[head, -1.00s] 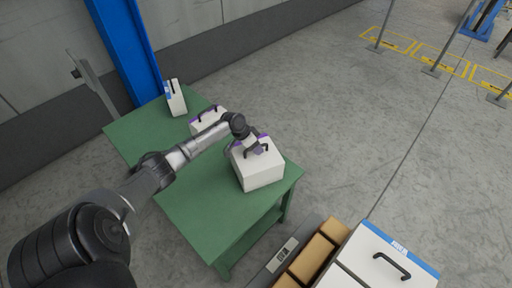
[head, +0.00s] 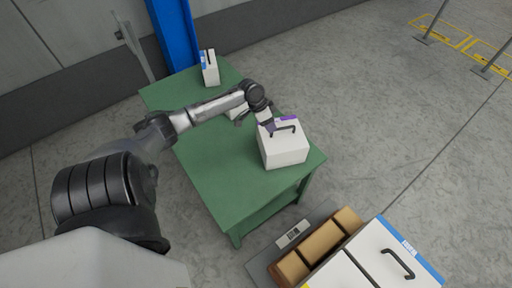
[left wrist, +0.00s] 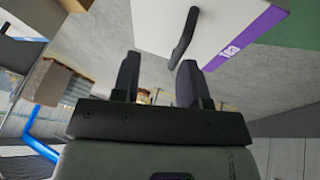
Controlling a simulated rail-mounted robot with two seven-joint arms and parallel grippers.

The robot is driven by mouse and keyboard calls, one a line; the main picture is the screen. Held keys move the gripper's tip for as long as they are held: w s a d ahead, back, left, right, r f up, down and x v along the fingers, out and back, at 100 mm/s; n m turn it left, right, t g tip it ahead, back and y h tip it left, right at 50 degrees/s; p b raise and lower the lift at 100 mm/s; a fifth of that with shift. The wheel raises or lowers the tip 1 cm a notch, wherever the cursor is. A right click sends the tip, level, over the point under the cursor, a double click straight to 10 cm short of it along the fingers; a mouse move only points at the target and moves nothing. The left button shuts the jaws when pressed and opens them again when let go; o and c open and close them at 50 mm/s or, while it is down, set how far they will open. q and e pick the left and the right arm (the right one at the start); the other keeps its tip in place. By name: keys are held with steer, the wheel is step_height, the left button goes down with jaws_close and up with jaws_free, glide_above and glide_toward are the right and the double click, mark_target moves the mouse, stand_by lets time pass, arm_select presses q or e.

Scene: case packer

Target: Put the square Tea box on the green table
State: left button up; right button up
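A white box (head: 284,152) with a purple strip and a black handle on top stands upright on the green table (head: 215,180), near its front right corner. My left gripper (head: 269,127) is just above the back left of this box. In the left wrist view my left gripper (left wrist: 157,72) is open and empty. The box's handle (left wrist: 184,38) lies beyond the fingertips, nearer the right finger and not gripped. The box's top (left wrist: 222,22) shows its purple strip. My right gripper is not in view.
A narrow white box with a blue label (head: 210,68) stands at the table's far end. At lower right are brown boxes (head: 322,247) and white boxes with a blue strip (head: 385,262).

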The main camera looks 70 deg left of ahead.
arm_select(q)
steer(key=s+d+f+m+g, duration=0.1)
steer(key=s+d+f, duration=0.4)
steer(key=d, duration=0.5)
steer(key=s+d+f+m+g, duration=0.1)
steer(key=s+d+f, duration=0.4)
steer(key=d, duration=0.5)
steer(key=s+d+r+n+t+y, duration=0.1)
steer(key=s+d+r+y, duration=0.2)
steer(key=s+d+r, duration=0.5)
steer(key=s+d, duration=0.3)
steer(key=d, duration=0.3)
steer(key=shift+n+t, duration=0.3)
